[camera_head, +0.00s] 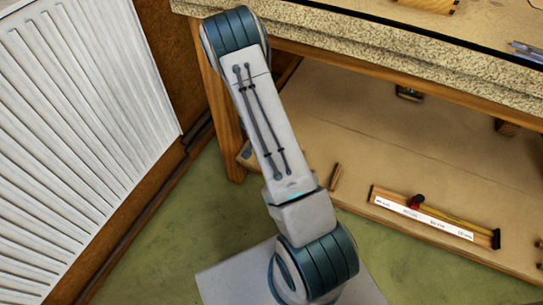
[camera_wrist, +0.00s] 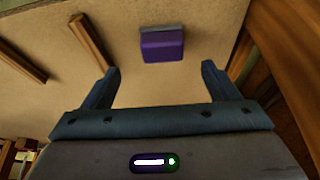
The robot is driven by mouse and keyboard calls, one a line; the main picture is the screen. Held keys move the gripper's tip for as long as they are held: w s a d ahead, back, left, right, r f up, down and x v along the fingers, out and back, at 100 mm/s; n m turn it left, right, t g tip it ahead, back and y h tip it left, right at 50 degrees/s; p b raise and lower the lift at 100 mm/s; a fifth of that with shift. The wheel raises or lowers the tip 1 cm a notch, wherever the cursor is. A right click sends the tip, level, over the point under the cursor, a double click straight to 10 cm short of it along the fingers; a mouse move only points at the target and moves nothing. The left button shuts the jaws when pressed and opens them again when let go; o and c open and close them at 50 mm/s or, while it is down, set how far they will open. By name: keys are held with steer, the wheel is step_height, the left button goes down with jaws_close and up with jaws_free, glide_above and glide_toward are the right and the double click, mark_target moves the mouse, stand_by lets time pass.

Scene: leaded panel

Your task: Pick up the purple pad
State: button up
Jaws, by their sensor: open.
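The purple pad (camera_wrist: 163,49) shows in the wrist view as a small block with a grey strip along its upper edge. It lies against a tan surface, beyond my gripper and a little right of the middle. My gripper (camera_wrist: 157,80) is open, with its two blue fingers spread and nothing between them. The pad sits ahead of the fingertips, between their lines and apart from them. In the head view my arm is in sight, but my gripper is hidden and I cannot make out the pad.
Wooden bars (camera_wrist: 92,42) lie left of the pad in the wrist view. In the head view a bench with a speckled edge (camera_head: 390,60) stands over a lower wooden shelf (camera_head: 370,135) holding a long wooden holder (camera_head: 430,218). A white radiator (camera_head: 75,130) fills the left.

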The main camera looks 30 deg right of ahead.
steer(key=b+x, duration=0.4)
steer(key=x, duration=0.4)
steer(key=shift+w, duration=0.15)
steer(key=c, duration=1.1)
